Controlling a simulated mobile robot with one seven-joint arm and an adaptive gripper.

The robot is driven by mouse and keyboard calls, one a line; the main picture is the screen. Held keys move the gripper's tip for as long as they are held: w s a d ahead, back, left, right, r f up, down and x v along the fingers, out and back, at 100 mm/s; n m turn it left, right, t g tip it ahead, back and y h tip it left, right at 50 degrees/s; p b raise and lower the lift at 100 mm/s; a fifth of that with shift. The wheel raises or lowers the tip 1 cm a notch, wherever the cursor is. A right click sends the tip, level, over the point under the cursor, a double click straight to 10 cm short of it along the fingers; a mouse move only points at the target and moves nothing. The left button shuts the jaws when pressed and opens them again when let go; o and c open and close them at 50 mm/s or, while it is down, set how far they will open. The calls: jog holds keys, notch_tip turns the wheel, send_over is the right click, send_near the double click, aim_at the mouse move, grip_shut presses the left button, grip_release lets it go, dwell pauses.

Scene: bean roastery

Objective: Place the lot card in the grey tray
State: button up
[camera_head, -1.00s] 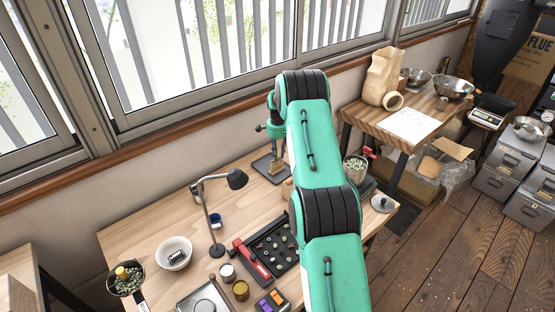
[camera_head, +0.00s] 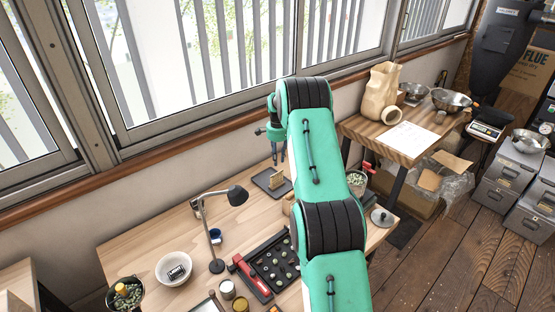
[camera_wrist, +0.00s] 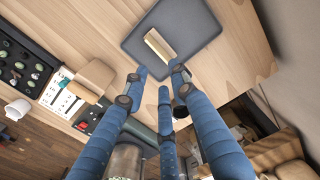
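The grey tray (camera_head: 266,187) lies on the far part of the wooden workbench, and it fills the top of the wrist view (camera_wrist: 190,18). A small cream piece (camera_head: 276,181), which looks like the lot card, is inside the tray; it also shows in the wrist view (camera_wrist: 160,45). It seems to rest on edge in a holder, but I cannot tell for sure. My gripper (camera_head: 278,155) is above the tray, clear of the card. In the wrist view my blue fingers (camera_wrist: 161,75) are spread with nothing between them.
A desk lamp (camera_head: 236,195), a white bowl (camera_head: 174,268) and a black bean tray (camera_head: 272,262) stand left of my arm. A bean-filled container (camera_head: 356,182) stands right of it. A side table (camera_head: 432,147) holds a paper bag (camera_head: 381,92) and bowls.

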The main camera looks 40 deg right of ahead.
jog(key=s+a+r+n+t, duration=0.15)
jog(key=a+r+n, duration=0.25)
jog(key=a+r, duration=1.2)
jog(key=s+a+r+n, duration=0.4)
jog(key=s+a+r, duration=0.7)
jog(key=a+r, duration=0.4)
jog(key=s+a+r+n+t, duration=0.1)
jog(key=s+a+r+n, duration=0.15)
jog(key=s+a, duration=0.45)
jog(key=s+a+r+n+t, duration=0.2)
jog(key=s+a+r, duration=0.25)
jog(key=s, duration=0.45)
jog(key=s+a+f+n, duration=0.1)
jog(key=s+a, duration=0.1)
jog(key=s, duration=0.4)
jog(key=s+a+f+n, duration=0.2)
jog(key=s+a, duration=0.1)
jog(key=s, duration=0.3)
jog(key=s+a+f+n+t, duration=0.1)
jog(key=s+a+n, duration=0.1)
jog(key=s, duration=0.4)
jog(key=shift+s+a+f, duration=0.2)
jog(key=shift+a+f, duration=0.1)
jog(key=shift+a, duration=0.25)
jog(key=shift+n, duration=0.25)
